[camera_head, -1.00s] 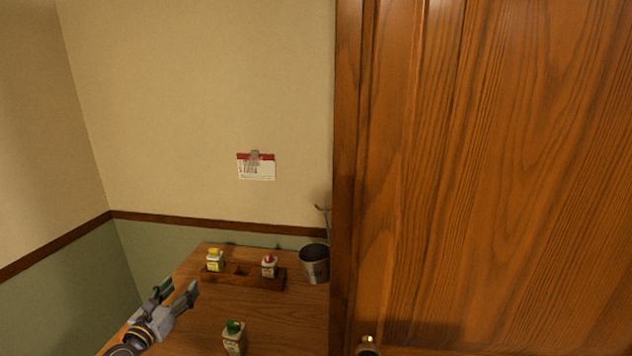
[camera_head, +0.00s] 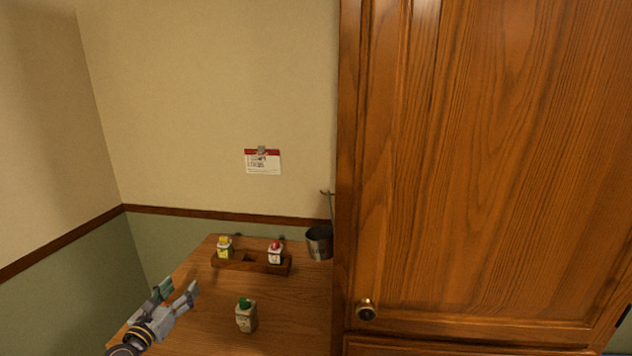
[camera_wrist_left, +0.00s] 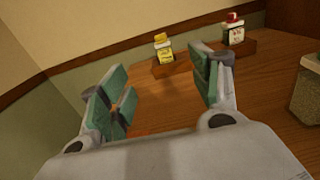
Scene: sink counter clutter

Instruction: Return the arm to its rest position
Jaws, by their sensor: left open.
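My left gripper (camera_head: 176,297) is open and empty, held over the left edge of the wooden counter (camera_head: 205,318). Its green-padded fingers are spread wide in the left wrist view (camera_wrist_left: 160,90), with nothing between them. It is apart from the bottles, to the left of the green-capped bottle (camera_head: 246,317). My right gripper is not in either view.
A wooden rack (camera_head: 250,263) holds a yellow-capped bottle (camera_head: 224,248) and a red-capped bottle (camera_head: 275,253). A metal cup (camera_head: 319,243) stands at the rack's right. A tall wooden cabinet (camera_head: 480,160) blocks the right side. A card (camera_head: 263,163) hangs on the wall.

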